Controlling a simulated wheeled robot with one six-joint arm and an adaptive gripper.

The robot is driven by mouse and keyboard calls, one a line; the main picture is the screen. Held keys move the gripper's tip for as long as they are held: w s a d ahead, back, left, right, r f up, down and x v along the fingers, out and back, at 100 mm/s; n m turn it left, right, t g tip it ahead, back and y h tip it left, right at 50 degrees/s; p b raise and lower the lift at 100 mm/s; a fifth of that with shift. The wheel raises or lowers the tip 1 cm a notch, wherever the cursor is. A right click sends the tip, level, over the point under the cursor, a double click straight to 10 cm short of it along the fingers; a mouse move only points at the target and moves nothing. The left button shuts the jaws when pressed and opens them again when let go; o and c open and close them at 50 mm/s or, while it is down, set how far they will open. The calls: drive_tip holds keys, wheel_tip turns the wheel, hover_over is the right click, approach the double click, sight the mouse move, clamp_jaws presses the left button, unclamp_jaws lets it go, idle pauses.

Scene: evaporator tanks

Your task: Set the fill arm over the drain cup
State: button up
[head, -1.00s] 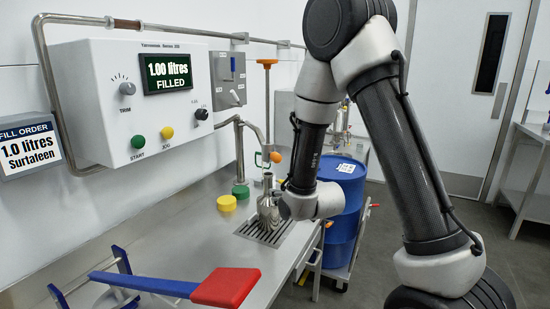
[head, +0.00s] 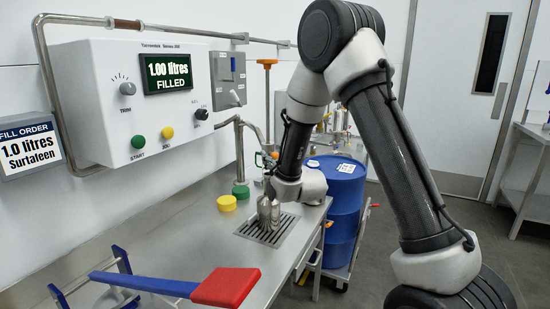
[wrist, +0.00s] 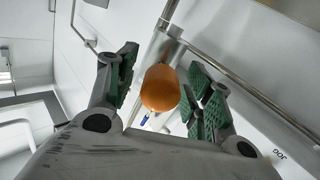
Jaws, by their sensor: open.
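The fill arm (head: 251,128) is a bent steel pipe on an upright post rising from the back of the bench. An orange knob (wrist: 160,88) sits between my gripper's (wrist: 158,92) two green-padded fingers in the wrist view. The fingers are open, with a gap visible on both sides of the knob. A steel bottle (head: 268,212) stands on the slotted drain grate (head: 257,235), just below my wrist. I cannot pick out the drain cup for certain.
The control box (head: 140,98) reads 1.00 litres, FILLED. Yellow (head: 227,203) and green (head: 241,191) caps lie left of the grate. A blue drum (head: 342,205) stands right of the bench.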

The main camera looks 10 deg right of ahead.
drive_tip(key=shift+c, duration=0.2)
clamp_jaws()
drive_tip(key=shift+d, duration=0.1)
